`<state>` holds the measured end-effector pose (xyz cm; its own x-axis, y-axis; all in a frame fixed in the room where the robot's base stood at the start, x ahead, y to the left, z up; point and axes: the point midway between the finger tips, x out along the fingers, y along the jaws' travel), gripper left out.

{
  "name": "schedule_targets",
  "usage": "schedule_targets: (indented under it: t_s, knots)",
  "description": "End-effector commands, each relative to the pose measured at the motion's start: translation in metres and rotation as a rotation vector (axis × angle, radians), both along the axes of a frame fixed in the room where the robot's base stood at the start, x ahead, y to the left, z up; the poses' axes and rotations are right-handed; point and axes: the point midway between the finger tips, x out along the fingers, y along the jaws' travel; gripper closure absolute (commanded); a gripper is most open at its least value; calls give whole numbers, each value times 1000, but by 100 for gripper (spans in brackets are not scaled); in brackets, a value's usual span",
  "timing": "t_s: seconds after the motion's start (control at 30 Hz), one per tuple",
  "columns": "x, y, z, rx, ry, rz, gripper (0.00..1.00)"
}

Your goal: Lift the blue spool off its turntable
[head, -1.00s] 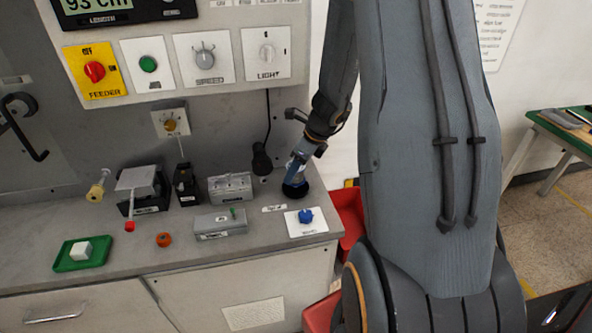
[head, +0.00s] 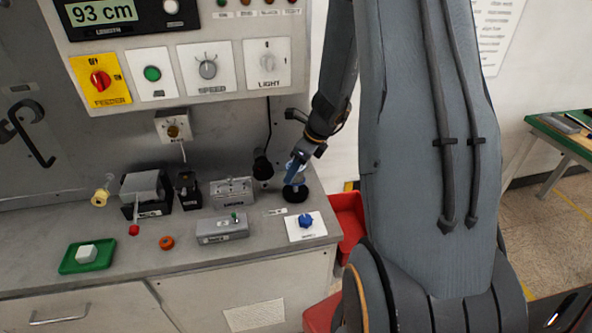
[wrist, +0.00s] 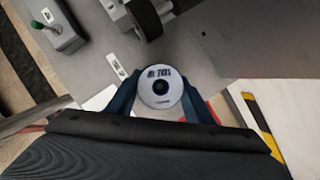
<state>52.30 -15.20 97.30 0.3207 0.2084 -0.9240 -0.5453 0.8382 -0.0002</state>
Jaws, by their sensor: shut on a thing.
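My gripper (head: 293,180) is shut on the spool, above the round black turntable (head: 297,195) on the bench. In the wrist view the spool (wrist: 160,87) shows as a round pale label with dark print and a dark centre hole, between my two dark blue fingers (wrist: 160,95). Its sides are hidden there, so I cannot make out its blue part. In the head view my fingers cover most of the spool. The black disc shows below it; I cannot tell whether there is a gap between them.
A white plate with a blue knob (head: 305,221) lies in front of the turntable. A grey box (head: 222,229), a grey block (head: 233,191) and a green tray (head: 72,258) stand to the left. A red bin (head: 347,225) is right of the bench. A black handset (head: 263,168) hangs behind.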

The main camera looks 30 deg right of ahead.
Motion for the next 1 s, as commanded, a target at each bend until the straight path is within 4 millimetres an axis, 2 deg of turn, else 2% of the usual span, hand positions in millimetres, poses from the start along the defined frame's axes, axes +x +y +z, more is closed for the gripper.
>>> schedule_targets:
  t_s: [1.0]
  knots:
    - [0, 0, 22, 0, 0, 1, 82]
